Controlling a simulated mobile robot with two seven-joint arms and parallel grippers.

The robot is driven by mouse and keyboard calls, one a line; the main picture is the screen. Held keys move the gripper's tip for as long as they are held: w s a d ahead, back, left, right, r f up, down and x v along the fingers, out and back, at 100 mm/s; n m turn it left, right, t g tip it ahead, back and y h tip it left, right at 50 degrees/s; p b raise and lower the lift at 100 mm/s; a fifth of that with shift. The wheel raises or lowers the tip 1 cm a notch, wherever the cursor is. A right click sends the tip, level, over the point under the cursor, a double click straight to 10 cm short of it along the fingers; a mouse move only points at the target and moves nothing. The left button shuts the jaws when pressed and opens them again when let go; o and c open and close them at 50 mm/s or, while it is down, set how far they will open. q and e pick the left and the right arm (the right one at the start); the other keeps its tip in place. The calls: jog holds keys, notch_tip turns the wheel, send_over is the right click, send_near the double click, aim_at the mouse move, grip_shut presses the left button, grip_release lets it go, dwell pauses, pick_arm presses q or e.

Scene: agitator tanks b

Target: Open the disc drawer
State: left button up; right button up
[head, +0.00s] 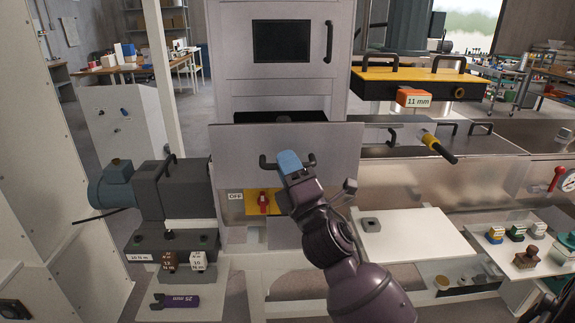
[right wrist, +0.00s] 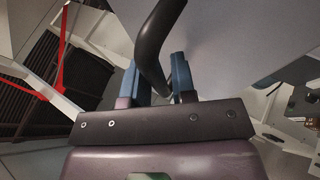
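A wide grey drawer front (head: 235,150) stands before the grey cabinet, below its dark screen. It has a black bar handle (head: 265,162), partly hidden by my right gripper (head: 288,160). In the right wrist view, the dark handle (right wrist: 150,50) passes between the two blue fingers of my right gripper (right wrist: 155,80). The fingers are apart, with some gap showing beside the bar; firm contact is not visible. A dark recess (head: 285,116) shows above and behind the drawer front. Whether this is the disc drawer is not labelled. My left gripper is not in view.
Below the drawer front is a yellow switch plate with a red knob (head: 263,201), marked OFF. A grey motor unit (head: 180,195) stands left.

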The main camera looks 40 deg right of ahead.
jog(key=b+v, duration=0.3)
jog(key=v, duration=0.7)
jog(key=shift+s+f, duration=0.2)
jog(key=shift+s, duration=0.15)
dwell(0.4)
